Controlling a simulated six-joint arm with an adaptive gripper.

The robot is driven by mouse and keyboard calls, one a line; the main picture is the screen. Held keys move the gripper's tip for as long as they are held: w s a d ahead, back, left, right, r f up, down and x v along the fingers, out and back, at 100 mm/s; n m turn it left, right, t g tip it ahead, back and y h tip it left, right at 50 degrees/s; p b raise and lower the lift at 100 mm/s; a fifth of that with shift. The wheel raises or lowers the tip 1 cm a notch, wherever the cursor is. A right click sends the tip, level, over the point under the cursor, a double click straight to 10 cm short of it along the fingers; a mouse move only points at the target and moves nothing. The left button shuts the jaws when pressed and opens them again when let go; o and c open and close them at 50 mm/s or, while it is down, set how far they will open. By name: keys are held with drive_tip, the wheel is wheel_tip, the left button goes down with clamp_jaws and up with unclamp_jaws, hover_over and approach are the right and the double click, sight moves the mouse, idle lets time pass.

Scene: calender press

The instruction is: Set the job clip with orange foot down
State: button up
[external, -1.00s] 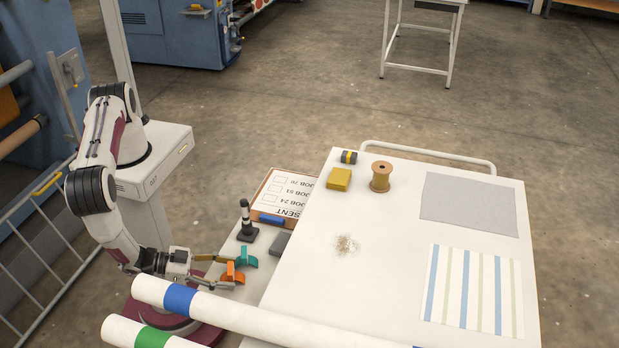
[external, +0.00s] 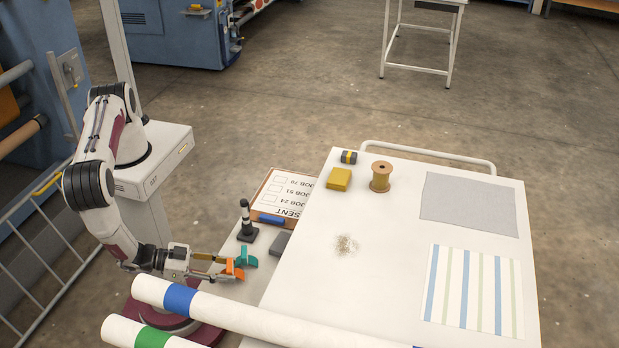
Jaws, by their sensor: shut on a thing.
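The job clip (external: 234,271) has an orange part on the side toward the gripper and a teal part beyond it. My gripper (external: 229,268) is at the lower left in the external view, reaching right, and is shut on the clip. The clip is held over the left part of the pale lower surface, behind the rolls. I cannot tell whether its orange foot touches the surface or hangs just above it.
A dark stand with a striped post (external: 246,222), a grey block (external: 281,243) and a job board (external: 284,194) with a blue bar are close by. Long white rolls with a blue band (external: 180,298) and green band (external: 152,338) lie in front. The white table (external: 385,220) stands right.

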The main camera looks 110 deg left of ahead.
wheel_tip(320, 180, up, 8)
drive_tip(key=shift+r, duration=0.25)
idle(0.4)
drive_tip(key=shift+r, duration=0.1)
idle(0.5)
wheel_tip(320, 180, up, 18)
drive_tip(key=w+d+f+m+t+h, duration=0.1)
drive_tip(key=w+f+m+h, duration=0.15)
drive_tip(key=w, duration=1.35)
drive_tip(key=w+a+r+m+h, duration=0.25)
drive_tip(key=w+a, duration=0.45)
drive_tip(key=w, duration=0.6)
drive_tip(key=shift+n+h, duration=0.3)
drive_tip(key=shift+h, duration=0.1)
drive_tip(key=shift+s+f, duration=0.2)
drive_tip(key=shift+f, duration=2.25)
drive_tip(key=shift+f, duration=0.1)
drive_tip(key=shift+f, duration=2.8)
